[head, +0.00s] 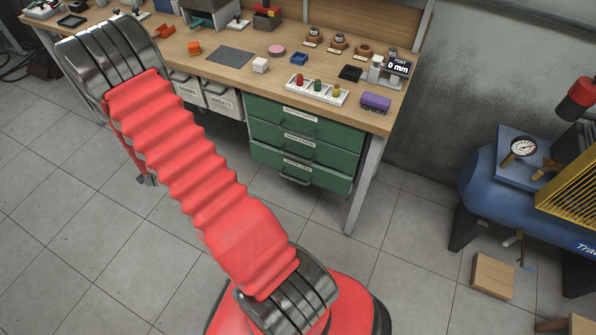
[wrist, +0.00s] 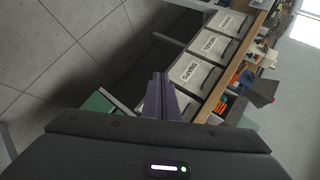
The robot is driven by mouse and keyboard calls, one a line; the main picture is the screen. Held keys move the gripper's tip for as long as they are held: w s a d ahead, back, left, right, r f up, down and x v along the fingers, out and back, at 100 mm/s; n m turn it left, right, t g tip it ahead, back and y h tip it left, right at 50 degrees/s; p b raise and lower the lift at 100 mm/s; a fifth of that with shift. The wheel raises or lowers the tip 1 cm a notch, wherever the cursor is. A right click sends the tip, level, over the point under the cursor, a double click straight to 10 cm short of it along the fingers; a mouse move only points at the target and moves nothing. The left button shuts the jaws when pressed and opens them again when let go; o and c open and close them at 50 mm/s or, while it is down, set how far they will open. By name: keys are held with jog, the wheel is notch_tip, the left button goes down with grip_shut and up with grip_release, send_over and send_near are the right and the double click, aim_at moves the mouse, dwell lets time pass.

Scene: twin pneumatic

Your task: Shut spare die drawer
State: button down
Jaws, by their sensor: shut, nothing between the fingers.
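A green drawer unit (head: 262,108) with three stacked drawers is under the right part of the workbench in the head view. Its lowest drawer (head: 330,180) seems to stand a little forward of the two above. The drawer labels are too small to read for sure, so I cannot tell from them which is the spare die drawer. My gripper (wrist: 158,80) shows in the wrist view with its fingers together and nothing between them. A green surface (wrist: 98,104), perhaps part of the drawer unit, lies just left of the fingers.
White labelled bins (wrist: 190,74) stand under the bench, right of my fingers in the wrist view. The wooden workbench (head: 215,75) carries small parts and trays. A bench leg (head: 362,190) stands right of the drawers. A blue compressor (head: 480,185) is farther right. The floor before the drawers is clear.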

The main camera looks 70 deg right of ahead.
aim_at(307, 165)
jog(key=s+d+f+m+g+h, duration=0.25)
jog(key=s+d+f, duration=0.25)
jog(key=s+f, duration=0.25)
jog(key=s+d+f+m+g+h, duration=0.2)
jog(key=s+d+f+m+h, duration=0.15)
jog(key=s+f, duration=0.4)
jog(key=s+a+f+m+g+h, duration=0.1)
jog(key=s+f+m+g, duration=0.1)
jog(key=s, duration=0.8)
jog(key=s+a+f+m+g+h, duration=0.1)
jog(key=s+f, duration=0.4)
jog(key=s, duration=0.6)
jog(key=shift+s+f+m+g+h, duration=0.15)
jog(key=shift+f+m+g+h, duration=0.1)
jog(key=shift+m+g+h, duration=0.5)
jog(key=shift+d+t, duration=0.15)
jog(key=shift+t, duration=0.15)
jog(key=shift+s+d, duration=0.2)
jog(key=shift+d, duration=2.1)
jog(key=shift+s+d, duration=0.25)
jog(key=shift+d, duration=2.1)
jog(key=shift+s+d, duration=0.2)
jog(key=shift+d, duration=2.1)
